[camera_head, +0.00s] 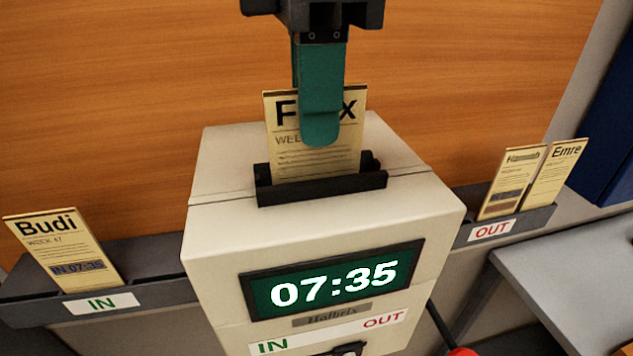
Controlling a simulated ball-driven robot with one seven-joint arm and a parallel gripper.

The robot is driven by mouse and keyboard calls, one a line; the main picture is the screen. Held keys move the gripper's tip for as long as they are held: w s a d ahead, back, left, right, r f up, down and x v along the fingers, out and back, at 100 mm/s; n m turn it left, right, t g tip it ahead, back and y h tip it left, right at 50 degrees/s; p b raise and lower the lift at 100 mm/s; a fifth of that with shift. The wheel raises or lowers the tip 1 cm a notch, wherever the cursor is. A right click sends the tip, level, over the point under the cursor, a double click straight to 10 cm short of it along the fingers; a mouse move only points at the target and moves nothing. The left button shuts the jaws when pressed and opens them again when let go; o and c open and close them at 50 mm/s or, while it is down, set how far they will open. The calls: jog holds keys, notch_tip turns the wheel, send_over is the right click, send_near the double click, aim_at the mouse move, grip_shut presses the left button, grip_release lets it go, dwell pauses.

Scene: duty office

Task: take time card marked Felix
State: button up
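The time card marked Felix (285,155) is cream, with a line starting "WEE" under the name. It stands upright in the black slot (325,190) on top of the time clock (215,225). My gripper (321,125) comes down from above, with one teal finger in front of the card, covering the middle of the name. The other finger is mostly hidden behind it. I cannot tell whether the fingers press on the card.
The clock's display (335,280) reads 07:35. At left, the IN rack (25,300) holds a Budi card (70,255) stamped IN 07:35. At right, the OUT rack (470,235) holds an Emre card (555,175) and another with a blurred name (512,180). A wood panel (130,90) stands behind.

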grip_shut()
jog(key=shift+r, duration=0.1)
notch_tip(320, 180, up, 6)
jog(key=p, duration=0.6)
notch_tip(320, 180, up, 12)
jog(key=p, duration=0.2)
dwell(0.4)
jog(key=shift+w, duration=0.1)
